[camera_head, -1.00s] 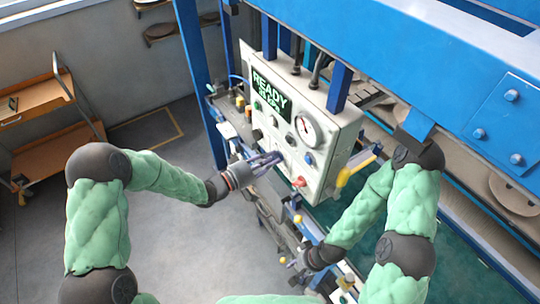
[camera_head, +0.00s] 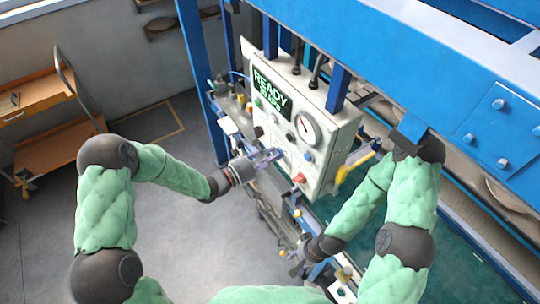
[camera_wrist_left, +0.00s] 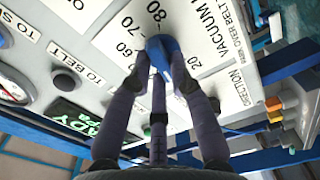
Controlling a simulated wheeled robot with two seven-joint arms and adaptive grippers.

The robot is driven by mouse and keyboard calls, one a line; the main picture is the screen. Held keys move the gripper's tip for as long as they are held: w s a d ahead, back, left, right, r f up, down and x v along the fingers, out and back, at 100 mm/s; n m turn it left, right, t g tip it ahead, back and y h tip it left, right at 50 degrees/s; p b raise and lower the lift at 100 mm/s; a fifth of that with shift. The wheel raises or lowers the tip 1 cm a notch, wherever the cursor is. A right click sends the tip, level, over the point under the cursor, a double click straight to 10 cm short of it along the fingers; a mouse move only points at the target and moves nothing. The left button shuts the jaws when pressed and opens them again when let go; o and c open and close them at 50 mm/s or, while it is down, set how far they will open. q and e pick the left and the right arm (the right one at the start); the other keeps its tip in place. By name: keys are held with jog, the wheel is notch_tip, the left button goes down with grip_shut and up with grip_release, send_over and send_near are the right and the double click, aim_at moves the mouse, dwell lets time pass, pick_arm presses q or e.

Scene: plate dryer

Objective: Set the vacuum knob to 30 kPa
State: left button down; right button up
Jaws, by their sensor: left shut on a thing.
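The white control panel (camera_head: 325,165) faces my left gripper. In the left wrist view a blue vacuum knob (camera_wrist_left: 162,46) sits on a printed scale with 20, 60, 70 and 80 readable. My left gripper (camera_head: 270,156) is shut on the knob, its dark fingers (camera_wrist_left: 163,75) on either side of it; the mark it points to cannot be told. The display (camera_head: 271,94) reads READY, with a kPa line under it whose digits are too small to read surely. My right gripper (camera_head: 295,262) is low, apart from the panel; its jaws are unclear.
A round gauge (camera_head: 307,128), a red button (camera_head: 299,178) and other knobs are on the panel. A yellow handle (camera_head: 355,167) sticks out at its right. Blue frame beams (camera_head: 440,60) stand above and behind. An orange cart (camera_head: 45,130) is far left; open floor lies between.

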pick_arm(q)
jog(key=c, duration=1.1)
grip_release()
jog(key=v, duration=1.2)
